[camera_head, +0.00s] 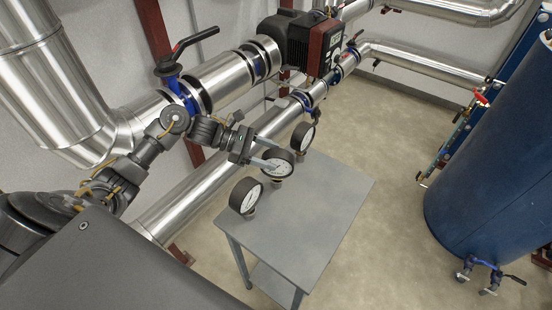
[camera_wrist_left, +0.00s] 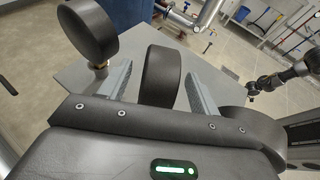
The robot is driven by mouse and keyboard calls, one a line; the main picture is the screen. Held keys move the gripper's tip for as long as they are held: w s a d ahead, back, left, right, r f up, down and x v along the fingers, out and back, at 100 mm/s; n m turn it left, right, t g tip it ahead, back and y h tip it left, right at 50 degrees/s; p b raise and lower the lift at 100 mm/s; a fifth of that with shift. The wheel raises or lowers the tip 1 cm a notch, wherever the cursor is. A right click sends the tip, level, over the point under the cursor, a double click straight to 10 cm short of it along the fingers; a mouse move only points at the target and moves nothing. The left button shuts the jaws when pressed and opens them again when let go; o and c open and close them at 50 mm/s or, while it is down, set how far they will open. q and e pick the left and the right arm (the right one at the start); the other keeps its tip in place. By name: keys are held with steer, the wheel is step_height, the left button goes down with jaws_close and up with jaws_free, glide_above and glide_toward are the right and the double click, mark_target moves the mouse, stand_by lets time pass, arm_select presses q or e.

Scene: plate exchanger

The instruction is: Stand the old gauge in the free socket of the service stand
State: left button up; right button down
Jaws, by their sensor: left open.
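Three round gauges with dark cases and white dials stand in a row at the table's pipe-side edge: a near one (camera_head: 245,197), a middle one (camera_head: 280,165) and a far one (camera_head: 303,136). I cannot tell by looks which is the old one. My left gripper (camera_head: 271,164) is open, its fingers on either side of the middle gauge, also seen between them in the left wrist view (camera_wrist_left: 161,77). Contact is not clear. The far gauge (camera_wrist_left: 88,28) shows its brass stem there; the near one (camera_wrist_left: 245,124) is partly covered by my gripper. No free socket can be made out.
The grey table (camera_head: 325,198) is bare right of the gauges. Silver pipes (camera_head: 175,205) run close behind, with a blue valve (camera_head: 178,88) near my left arm. A blue tank (camera_head: 490,170) stands right. My right arm (camera_wrist_left: 285,78) shows small in the wrist view.

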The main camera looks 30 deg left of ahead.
arm_select(q)
steer(key=b+v, duration=0.2)
steer(key=v, duration=0.6)
steer(key=shift+b, duration=0.35)
steer(key=shift+s, duration=0.1)
